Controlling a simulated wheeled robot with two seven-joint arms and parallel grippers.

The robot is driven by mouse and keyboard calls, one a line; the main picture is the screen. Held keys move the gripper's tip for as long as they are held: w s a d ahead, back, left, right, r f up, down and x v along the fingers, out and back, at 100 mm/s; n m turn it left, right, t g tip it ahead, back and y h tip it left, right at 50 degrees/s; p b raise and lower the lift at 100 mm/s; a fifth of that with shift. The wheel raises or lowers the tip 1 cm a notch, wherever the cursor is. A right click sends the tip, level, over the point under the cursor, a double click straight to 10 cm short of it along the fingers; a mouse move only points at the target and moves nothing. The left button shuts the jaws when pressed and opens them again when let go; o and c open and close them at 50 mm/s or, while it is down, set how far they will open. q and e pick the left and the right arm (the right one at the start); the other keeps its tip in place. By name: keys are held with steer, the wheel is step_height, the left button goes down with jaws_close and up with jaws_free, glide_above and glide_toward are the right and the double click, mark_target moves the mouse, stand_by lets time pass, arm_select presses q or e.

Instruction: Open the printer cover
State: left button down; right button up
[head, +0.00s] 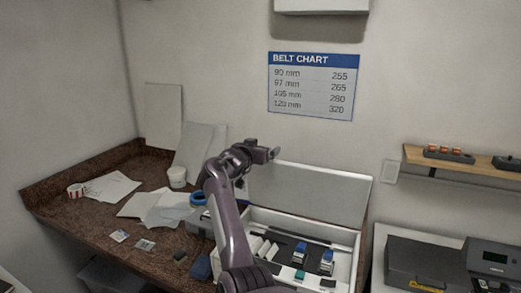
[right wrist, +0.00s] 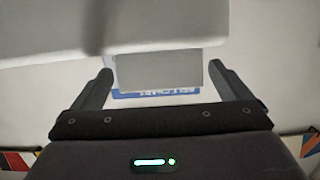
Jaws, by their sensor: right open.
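The likely printer is a white box (head: 346,251) on the counter, with its pale cover (head: 312,193) raised, leaning back toward the wall. Inside are a dark interior and several blue, white and green parts. My right gripper (head: 268,154) is at the upper left corner of the raised cover; I cannot tell whether it touches it. In the right wrist view my right gripper (right wrist: 160,78) has its two fingers wide apart. A pale grey panel (right wrist: 200,28) fills the top of that view, and nothing is clearly gripped. My left gripper is not in view.
A dark grey machine (head: 428,264) stands at the right, below a wooden shelf (head: 460,160). A belt chart (head: 311,86) hangs on the wall.

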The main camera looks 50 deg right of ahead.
steer(key=b+v, duration=0.2)
steer(key=v, duration=0.5)
steer(key=shift+b, duration=0.3)
